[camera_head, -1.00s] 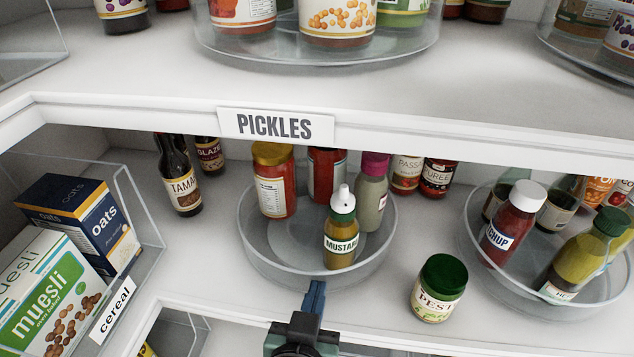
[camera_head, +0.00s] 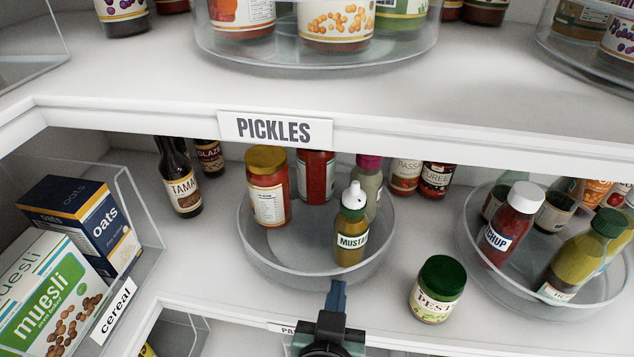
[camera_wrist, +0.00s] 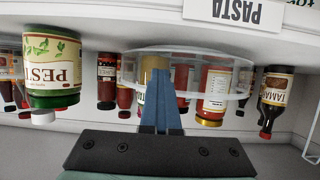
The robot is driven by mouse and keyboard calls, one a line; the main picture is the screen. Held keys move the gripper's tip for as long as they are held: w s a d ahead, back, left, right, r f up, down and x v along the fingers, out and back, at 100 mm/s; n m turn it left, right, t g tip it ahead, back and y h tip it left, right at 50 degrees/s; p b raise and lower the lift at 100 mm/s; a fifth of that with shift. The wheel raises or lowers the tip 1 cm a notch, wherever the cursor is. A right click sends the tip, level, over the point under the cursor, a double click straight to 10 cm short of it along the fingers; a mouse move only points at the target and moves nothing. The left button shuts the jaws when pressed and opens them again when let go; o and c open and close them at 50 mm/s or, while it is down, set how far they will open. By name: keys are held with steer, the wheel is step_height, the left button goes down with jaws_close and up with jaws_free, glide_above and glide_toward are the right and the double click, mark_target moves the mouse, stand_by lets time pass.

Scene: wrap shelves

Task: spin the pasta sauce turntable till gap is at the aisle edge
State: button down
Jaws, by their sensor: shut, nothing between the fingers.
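The clear round turntable (camera_head: 290,272) sits on the middle shelf. A yellow-lidded red sauce jar (camera_head: 268,190) stands at its left, a red jar (camera_head: 316,178) at the back, a pink-lidded bottle (camera_head: 367,185) at the back right and a mustard bottle (camera_head: 351,230) at the right front. The gap is a bare stretch at the turntable's front and front left. My gripper (camera_head: 337,292) is shut and empty, its blue fingertips at the front rim, right of the middle. In the upside-down wrist view the fingers (camera_wrist: 161,85) overlap the rim; contact is unclear.
A green-lidded pesto jar (camera_head: 437,289) stands on the shelf right of the turntable. Another turntable (camera_head: 490,278) with bottles is farther right. A clear cereal bin (camera_head: 150,235) is at left. A tamari bottle (camera_head: 180,180) stands behind left. The PICKLES shelf hangs above.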

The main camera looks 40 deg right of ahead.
steer(key=shift+r, duration=0.1)
steer(key=shift+s+d, duration=0.25)
steer(key=shift+d, duration=0.3)
steer(key=shift+s+d, duration=0.2)
steer(key=shift+d, duration=0.3)
steer(key=shift+a, duration=0.1)
steer(key=shift+s+a, duration=0.25)
steer(key=shift+s, duration=0.5)
steer(key=shift+s+a, duration=0.3)
steer(key=shift+s, duration=0.65)
